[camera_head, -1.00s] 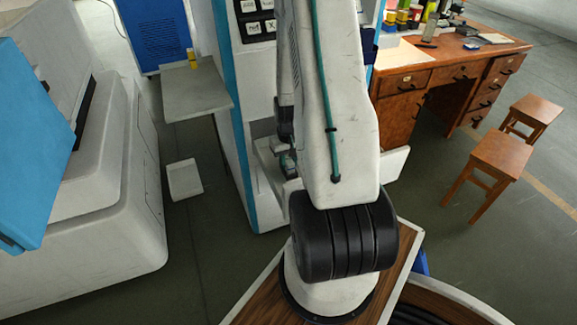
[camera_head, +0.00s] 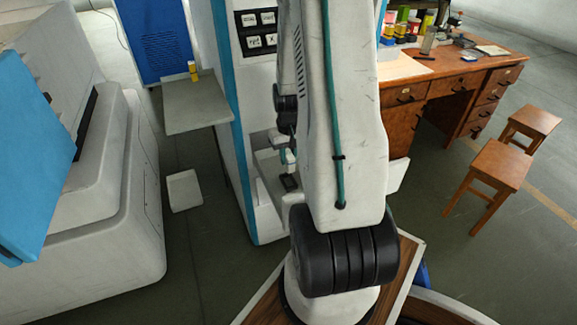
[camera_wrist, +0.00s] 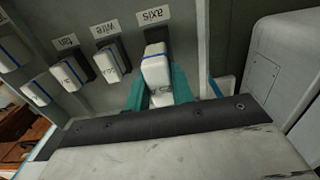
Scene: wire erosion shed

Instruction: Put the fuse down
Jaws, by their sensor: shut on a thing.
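In the wrist view my gripper (camera_wrist: 158,90) has its two teal fingers on either side of a white block fuse (camera_wrist: 156,72) with a blue stripe. The gripper is shut on it. The fuse is in front of the grey panel (camera_wrist: 203,50), just by the label that reads "axis" upside down (camera_wrist: 156,15). A dark holder shows behind its upper end; I cannot tell whether the fuse is seated in it. In the head view my arm hides the fuse.
Similar white fuses sit in the row by the "wire" (camera_wrist: 108,62) and "fan" (camera_wrist: 70,74) labels. The head view shows a grey side shelf (camera_head: 197,105) with a small yellow item (camera_head: 193,70), a wooden desk (camera_head: 440,85) and two stools (camera_head: 498,165). Open floor lies between.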

